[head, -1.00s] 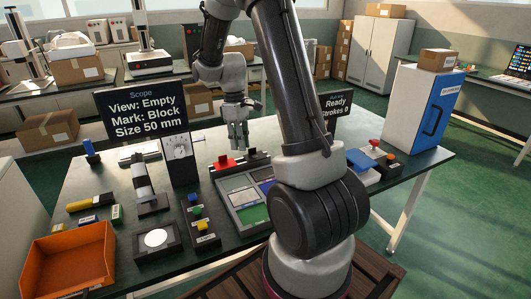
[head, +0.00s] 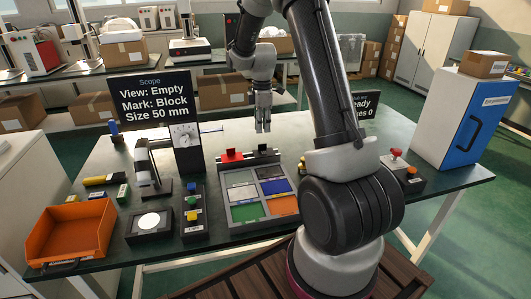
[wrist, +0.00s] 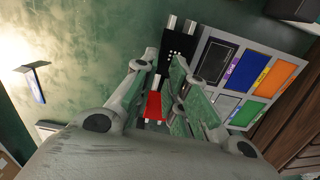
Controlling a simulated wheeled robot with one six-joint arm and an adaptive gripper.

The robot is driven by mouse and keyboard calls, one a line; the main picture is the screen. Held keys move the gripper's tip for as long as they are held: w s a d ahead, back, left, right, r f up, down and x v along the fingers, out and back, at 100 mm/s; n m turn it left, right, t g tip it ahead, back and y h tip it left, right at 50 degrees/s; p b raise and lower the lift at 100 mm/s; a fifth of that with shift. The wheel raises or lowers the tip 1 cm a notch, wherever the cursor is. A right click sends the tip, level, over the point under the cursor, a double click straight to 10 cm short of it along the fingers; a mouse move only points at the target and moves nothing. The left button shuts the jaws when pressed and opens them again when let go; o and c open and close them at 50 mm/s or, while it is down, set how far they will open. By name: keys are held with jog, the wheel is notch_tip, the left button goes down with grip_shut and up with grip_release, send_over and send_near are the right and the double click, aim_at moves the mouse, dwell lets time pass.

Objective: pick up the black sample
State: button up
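The black sample (wrist: 181,42) appears to be the dark block with small pale dots, beyond my fingertips in the wrist view. In the head view a dark block (head: 263,152) stands at the right of the rack behind the colour tray, just below my gripper; its outline merges with the dark rack. A red block (head: 232,155) stands to its left. It also shows in the wrist view (wrist: 153,107), seen between my fingers. My gripper (head: 262,129) points down above the rack, fingers apart and empty. In the wrist view my gripper (wrist: 166,66) shows a gap between the fingertips.
The colour tray (head: 228,216) lies in front of the rack. A Scope sign (head: 155,100) and dial stand left. An orange bin (head: 70,235) is at the table's left; a blue-doored cabinet (head: 472,125) stands right. My arm hides part of the table's right side.

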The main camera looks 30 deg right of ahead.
aim_at(264, 150)
jog(key=shift+f+n, duration=0.3)
jog(key=f, duration=0.7)
jog(key=shift+d+f, duration=0.15)
jog(key=shift+d, duration=0.15)
grip_shut()
